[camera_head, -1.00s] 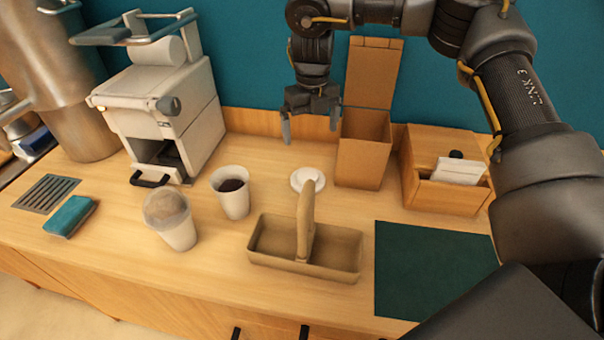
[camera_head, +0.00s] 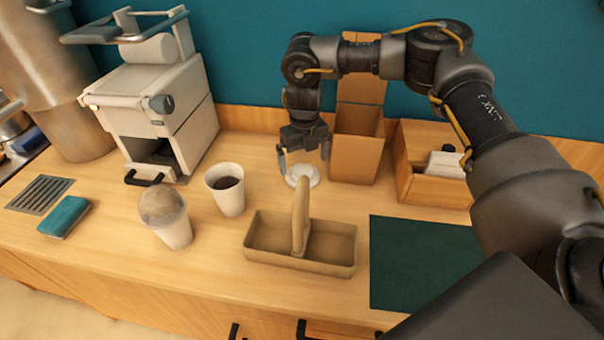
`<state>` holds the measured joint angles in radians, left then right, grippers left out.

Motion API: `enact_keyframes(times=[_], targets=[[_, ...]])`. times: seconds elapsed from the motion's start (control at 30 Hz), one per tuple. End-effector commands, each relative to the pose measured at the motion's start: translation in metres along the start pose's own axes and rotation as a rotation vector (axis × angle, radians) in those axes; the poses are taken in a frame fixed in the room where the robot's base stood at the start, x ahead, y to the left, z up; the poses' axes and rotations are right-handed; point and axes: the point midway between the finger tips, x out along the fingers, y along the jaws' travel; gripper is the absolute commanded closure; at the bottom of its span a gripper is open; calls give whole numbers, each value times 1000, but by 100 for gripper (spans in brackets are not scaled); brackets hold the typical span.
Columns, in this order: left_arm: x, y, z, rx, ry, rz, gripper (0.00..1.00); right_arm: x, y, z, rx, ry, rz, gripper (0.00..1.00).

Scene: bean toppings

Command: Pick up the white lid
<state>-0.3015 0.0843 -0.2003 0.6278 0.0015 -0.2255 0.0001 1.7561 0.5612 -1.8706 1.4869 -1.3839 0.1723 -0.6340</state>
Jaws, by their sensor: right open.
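The white lid (camera_head: 302,176) lies flat on the wooden counter, behind the carrier's handle and in front of the tall cardboard box. My right gripper (camera_head: 304,166) points down just above the lid, its two fingers spread apart and empty. One finger is at the lid's left side and the other near its right side. I cannot tell whether the fingers touch the lid. My left gripper is not in view.
A brown carrier (camera_head: 300,243) with an upright handle stands in front of the lid. An open white cup (camera_head: 228,196) with dark contents is to the left, beside a domed-lid cup (camera_head: 168,222). The cardboard box (camera_head: 354,153) stands close behind right. A green mat (camera_head: 420,262) is bare.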

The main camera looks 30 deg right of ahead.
Motion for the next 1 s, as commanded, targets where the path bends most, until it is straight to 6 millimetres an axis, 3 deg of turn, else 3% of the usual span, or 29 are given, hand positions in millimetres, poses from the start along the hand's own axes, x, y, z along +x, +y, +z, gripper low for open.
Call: enact_keyframes(times=[0.3,0.57,0.83,1.0], targets=[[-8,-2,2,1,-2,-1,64,41,0,-1,-1,3,-1,0],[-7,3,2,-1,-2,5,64,45,0,0,-1,1,0,0],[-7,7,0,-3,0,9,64,45,0,0,-1,1,0,33],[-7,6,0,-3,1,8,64,45,0,0,0,1,0,34]])
